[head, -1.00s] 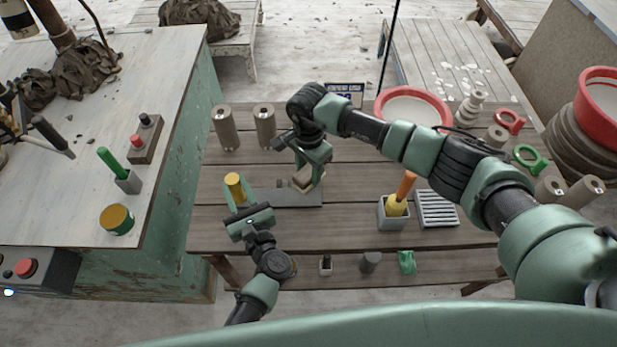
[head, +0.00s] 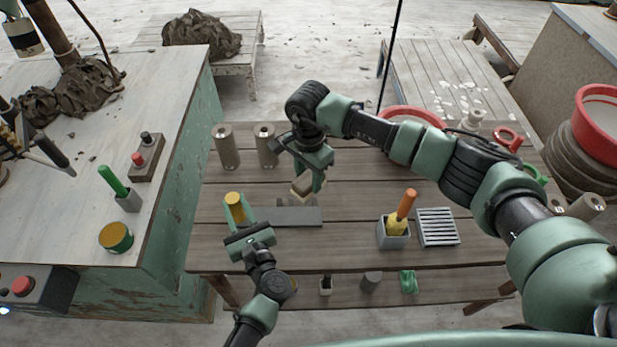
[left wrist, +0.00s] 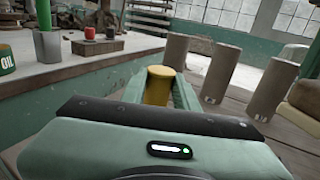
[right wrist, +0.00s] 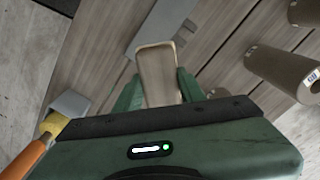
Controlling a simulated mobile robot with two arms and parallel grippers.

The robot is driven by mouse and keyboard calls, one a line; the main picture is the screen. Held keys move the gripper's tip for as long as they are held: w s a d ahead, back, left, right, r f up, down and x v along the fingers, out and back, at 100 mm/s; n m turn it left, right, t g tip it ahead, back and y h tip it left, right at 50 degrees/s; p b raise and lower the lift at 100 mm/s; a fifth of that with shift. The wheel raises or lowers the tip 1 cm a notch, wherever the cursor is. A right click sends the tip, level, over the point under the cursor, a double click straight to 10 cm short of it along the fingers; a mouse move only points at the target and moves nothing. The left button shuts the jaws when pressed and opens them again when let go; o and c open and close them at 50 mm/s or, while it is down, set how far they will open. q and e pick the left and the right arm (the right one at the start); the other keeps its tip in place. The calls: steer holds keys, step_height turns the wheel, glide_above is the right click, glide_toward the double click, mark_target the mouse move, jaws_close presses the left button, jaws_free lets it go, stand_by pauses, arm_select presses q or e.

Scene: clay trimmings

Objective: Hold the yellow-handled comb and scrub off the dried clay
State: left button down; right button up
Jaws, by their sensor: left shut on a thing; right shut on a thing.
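My left gripper (head: 236,212) is shut on the yellow handle (head: 234,198) of the comb, low over the table. The yellow end also shows between its fingers in the left wrist view (left wrist: 158,84). A flat grey piece (head: 300,216), seemingly the comb's body, extends right from there; its join to the handle is unclear. My right gripper (head: 310,178) is shut on a pale brown block-like brush (head: 302,188), also seen in the right wrist view (right wrist: 157,75). The brush is just behind the grey piece; contact cannot be told. I cannot make out dried clay on the comb.
A grey holder (head: 393,234) with an orange-handled yellow brush (head: 403,207) and a slatted rack (head: 437,227) stand to the right. Clay cylinders (head: 226,147) stand behind my left gripper. A red-rimmed basin (head: 412,113) is behind my right arm.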

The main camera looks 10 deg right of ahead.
arm_select(q)
steer(key=c, duration=1)
jaws_free()
steer(key=v, duration=1.2)
steer(key=shift+r, duration=0.1)
